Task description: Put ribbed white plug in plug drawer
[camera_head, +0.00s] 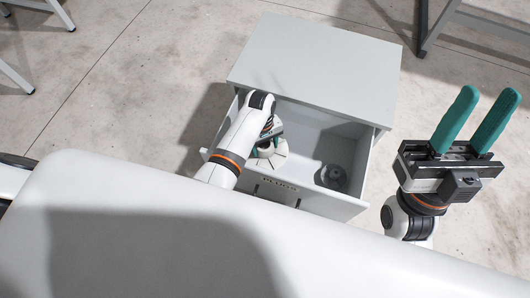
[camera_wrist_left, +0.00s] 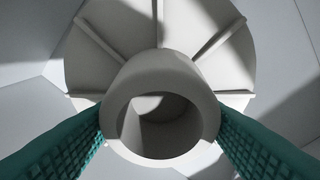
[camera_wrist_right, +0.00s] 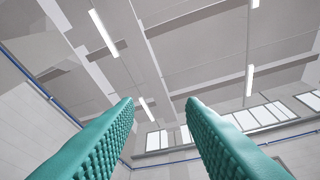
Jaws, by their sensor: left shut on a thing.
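The ribbed white plug (camera_wrist_left: 170,85) is a round flange with radial ribs and a hollow central hub. In the left wrist view the green fingers of my left gripper (camera_wrist_left: 160,145) press on both sides of the hub. In the head view the plug (camera_head: 270,156) is inside or just over the open plug drawer (camera_head: 313,198), in its left part; contact with the drawer floor cannot be told. My left gripper (camera_head: 272,130) reaches down into the drawer, partly hidden by my arm. My right gripper (camera_head: 477,120) is open, empty, pointing up, right of the drawer.
Another round grey piece (camera_head: 333,175) lies in the drawer's right part, in shadow. The grey cabinet (camera_head: 315,65) has a bare top. A large white surface (camera_head: 190,230) fills the foreground. Metal legs (camera_head: 425,25) stand at the top right.

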